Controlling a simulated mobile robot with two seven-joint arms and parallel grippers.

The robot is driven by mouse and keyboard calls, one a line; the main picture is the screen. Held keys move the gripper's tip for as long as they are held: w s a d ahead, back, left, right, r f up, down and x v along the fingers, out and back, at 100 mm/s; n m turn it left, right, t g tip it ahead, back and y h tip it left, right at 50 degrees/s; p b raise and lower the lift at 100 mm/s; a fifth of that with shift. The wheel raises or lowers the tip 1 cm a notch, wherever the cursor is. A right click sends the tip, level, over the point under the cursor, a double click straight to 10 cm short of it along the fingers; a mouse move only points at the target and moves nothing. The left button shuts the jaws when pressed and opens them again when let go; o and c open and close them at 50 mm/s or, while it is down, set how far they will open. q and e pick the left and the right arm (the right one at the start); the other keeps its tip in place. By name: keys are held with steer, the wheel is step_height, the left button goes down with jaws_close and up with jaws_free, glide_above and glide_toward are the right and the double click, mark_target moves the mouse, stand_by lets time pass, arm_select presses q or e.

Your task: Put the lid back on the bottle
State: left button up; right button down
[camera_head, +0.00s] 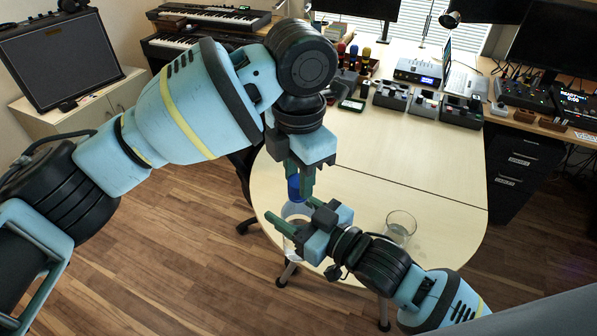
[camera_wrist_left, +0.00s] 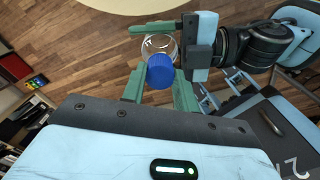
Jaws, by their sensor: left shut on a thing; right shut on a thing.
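The clear bottle (camera_head: 292,211) is upright at the near left edge of the round table (camera_head: 431,184). The blue lid (camera_head: 294,187) is directly above the bottle's top; I cannot tell whether it is seated. My left gripper (camera_head: 300,178) points down from above, shut on the lid. In the left wrist view the lid (camera_wrist_left: 161,71) sits between its green fingers, with the clear bottle (camera_wrist_left: 158,43) beyond it. My right gripper (camera_head: 291,219) reaches in from the right, shut on the bottle's body and hiding part of it.
A clear glass (camera_head: 400,227) stands on the table right of the bottle, close to my right forearm. Several small devices, a laptop (camera_head: 465,82) and microphones crowd the back desk. The table's middle right is clear.

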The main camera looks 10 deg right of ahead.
stand_by(0.3)
arm_select(q)
steer(key=o, duration=0.9)
steer(key=shift+r, duration=0.15)
steer(key=shift+r, duration=2.15)
steer(key=shift+c, duration=0.2)
